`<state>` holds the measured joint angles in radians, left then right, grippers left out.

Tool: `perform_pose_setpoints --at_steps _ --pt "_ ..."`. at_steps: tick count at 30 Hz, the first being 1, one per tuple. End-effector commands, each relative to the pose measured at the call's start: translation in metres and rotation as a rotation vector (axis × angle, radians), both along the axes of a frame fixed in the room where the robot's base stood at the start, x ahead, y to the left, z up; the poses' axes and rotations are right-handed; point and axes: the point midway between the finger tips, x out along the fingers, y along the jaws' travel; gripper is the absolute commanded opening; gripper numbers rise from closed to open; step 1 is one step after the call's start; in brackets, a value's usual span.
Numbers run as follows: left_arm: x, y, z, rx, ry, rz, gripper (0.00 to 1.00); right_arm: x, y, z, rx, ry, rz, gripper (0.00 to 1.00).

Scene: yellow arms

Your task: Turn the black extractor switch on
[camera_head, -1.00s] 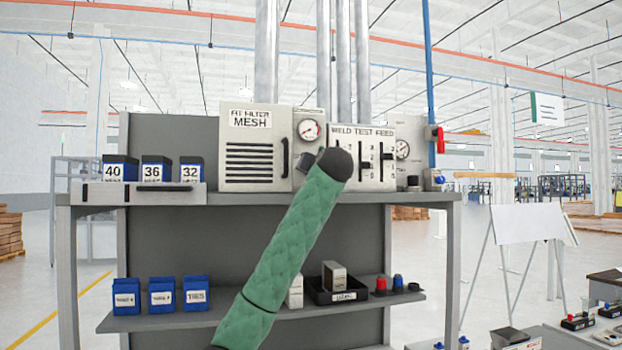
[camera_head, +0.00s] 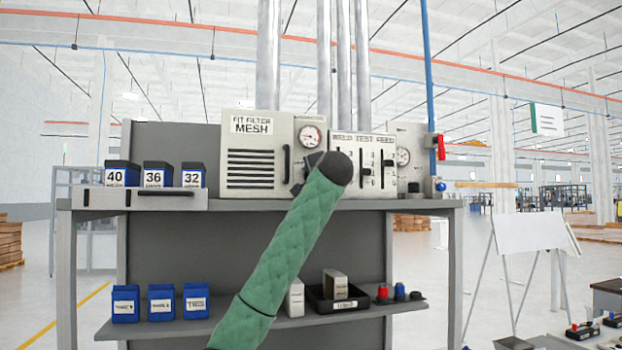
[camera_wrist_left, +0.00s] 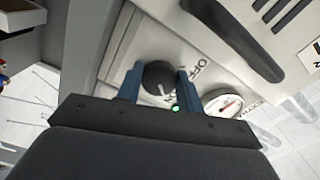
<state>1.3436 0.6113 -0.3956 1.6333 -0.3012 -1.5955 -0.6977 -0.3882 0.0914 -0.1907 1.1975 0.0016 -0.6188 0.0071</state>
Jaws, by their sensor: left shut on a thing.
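The black extractor switch (camera_wrist_left: 158,77) is a round knob on a pale panel, seen in the left wrist view between my two blue fingers. My left gripper (camera_wrist_left: 160,86) is shut on it. A white mark on the knob points towards the lettering by the fingers, which seems to read ON; OFF is printed up and to the right. A green light (camera_wrist_left: 176,108) glows beside the knob. In the head view my green-sleeved left arm ends at the panel below a gauge (camera_head: 311,136), and its dark end hides the knob. My right gripper is not in view.
The FIT FILTER MESH panel (camera_head: 252,125) with its black handle stands left of the knob. The WELD TEST FEED slider panel (camera_head: 377,155) is close on the right. Blue boxes numbered 40, 36 and 32 (camera_head: 158,175) stand on the left. A lower shelf (camera_head: 250,325) holds several small items.

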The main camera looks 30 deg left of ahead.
Motion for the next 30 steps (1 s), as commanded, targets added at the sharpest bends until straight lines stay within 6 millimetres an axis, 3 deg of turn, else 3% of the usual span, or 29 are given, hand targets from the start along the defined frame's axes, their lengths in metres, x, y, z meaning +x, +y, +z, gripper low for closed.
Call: perform_pose_setpoints --at_steps 22,23,26,30 --pt "0.0007 -0.0010 -0.0010 0.059 0.071 -0.003 0.14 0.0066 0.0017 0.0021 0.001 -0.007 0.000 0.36" --pt "0.0007 -0.0010 -0.0011 0.059 0.071 -0.003 0.39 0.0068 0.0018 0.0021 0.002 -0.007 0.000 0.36" --pt "0.0007 -0.0008 -0.0009 0.059 0.071 -0.002 0.58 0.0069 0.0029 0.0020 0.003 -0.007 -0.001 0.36" --pt "0.0004 -0.0006 -0.0005 0.059 0.070 -0.001 0.59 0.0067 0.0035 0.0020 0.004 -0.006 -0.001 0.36"
